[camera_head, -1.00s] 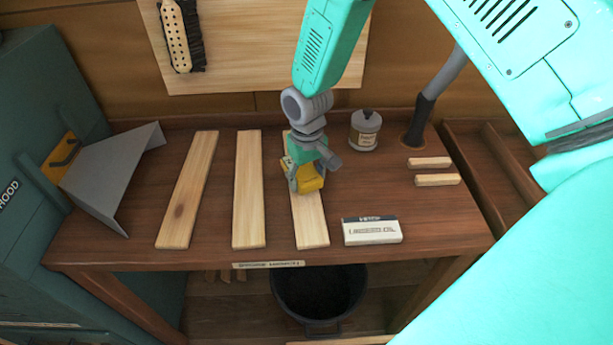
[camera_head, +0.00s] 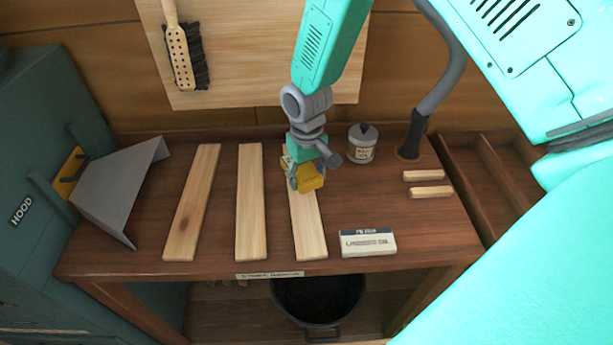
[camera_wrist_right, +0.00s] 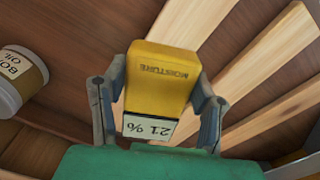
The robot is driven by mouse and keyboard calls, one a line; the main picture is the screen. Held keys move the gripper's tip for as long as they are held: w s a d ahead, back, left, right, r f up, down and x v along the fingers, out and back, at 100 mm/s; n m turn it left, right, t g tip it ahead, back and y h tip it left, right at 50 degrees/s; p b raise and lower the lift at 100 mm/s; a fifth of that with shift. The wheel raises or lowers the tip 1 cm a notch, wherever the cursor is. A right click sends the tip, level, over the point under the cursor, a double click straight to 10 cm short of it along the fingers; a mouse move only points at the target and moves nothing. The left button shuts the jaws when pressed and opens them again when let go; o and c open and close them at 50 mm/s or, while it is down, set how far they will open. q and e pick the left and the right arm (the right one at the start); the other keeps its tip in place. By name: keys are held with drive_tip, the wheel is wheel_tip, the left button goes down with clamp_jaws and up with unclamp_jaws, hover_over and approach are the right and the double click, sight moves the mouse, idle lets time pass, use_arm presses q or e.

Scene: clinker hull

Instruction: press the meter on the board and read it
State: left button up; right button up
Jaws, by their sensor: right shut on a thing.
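My right gripper (camera_head: 306,178) is shut on the yellow moisture meter (camera_head: 310,178), over the rightmost of three pale boards (camera_head: 309,228). In the right wrist view the meter (camera_wrist_right: 162,75) sits between the two grey fingers (camera_wrist_right: 158,110). Its face reads "MOISTURE" and its small display (camera_wrist_right: 150,127) shows 21 %, both upside down in that view. The meter's far end is hidden, so I cannot tell whether it touches the board. My left gripper is not in view.
Two other boards (camera_head: 193,205) (camera_head: 250,205) lie to the left on the bench. A grey hood (camera_head: 120,190) stands at left, a dark bucket (camera_head: 318,300) below.

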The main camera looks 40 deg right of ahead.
drive_tip(key=shift+r+p, duration=0.9)
drive_tip(key=shift+r, duration=0.5)
drive_tip(key=shift+f, duration=0.1)
